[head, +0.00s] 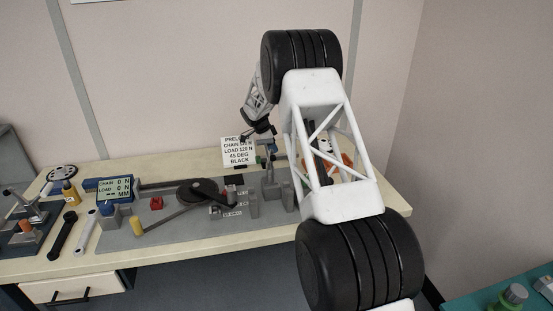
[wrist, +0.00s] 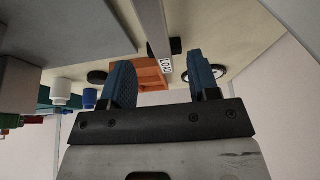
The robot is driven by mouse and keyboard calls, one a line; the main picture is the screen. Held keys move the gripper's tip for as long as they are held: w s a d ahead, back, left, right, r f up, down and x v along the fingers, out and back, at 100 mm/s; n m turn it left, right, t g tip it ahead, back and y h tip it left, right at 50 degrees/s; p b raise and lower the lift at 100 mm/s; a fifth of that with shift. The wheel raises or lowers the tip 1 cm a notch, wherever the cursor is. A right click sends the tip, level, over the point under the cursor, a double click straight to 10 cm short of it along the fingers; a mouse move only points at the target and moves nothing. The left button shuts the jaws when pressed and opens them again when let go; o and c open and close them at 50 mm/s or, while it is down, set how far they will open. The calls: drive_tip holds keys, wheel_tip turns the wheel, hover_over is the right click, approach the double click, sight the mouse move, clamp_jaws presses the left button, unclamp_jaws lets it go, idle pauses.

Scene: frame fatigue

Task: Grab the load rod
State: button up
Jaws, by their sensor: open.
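In the wrist view a long grey bar with a white tag that seems to read LOAD, which I take as the load rod (wrist: 151,24), runs down from the top edge. Its tagged end lies in line with the gap between my gripper's (wrist: 164,70) two blue fingers. The fingers are apart and nothing is pinched between them. I cannot tell how far the bar is from the fingertips. In the head view my gripper (head: 259,134) is small, over the back of the bench beside the white sign. My arm hides part of that area, and I cannot make out the rod there clearly.
The bench (head: 40,262) carries a grey plate with a dark pulley (head: 197,191), a display box (head: 115,187) and several small posts. A white sign (head: 238,151) stands at the back. An orange bin (wrist: 150,76) shows beyond the fingers. Loose tools lie at left.

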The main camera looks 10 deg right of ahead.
sight(277, 157)
drive_tip(key=shift+f, duration=0.1)
drive_tip(key=shift+x, duration=2.5)
drive_tip(key=shift+s, duration=0.1)
clamp_jaws()
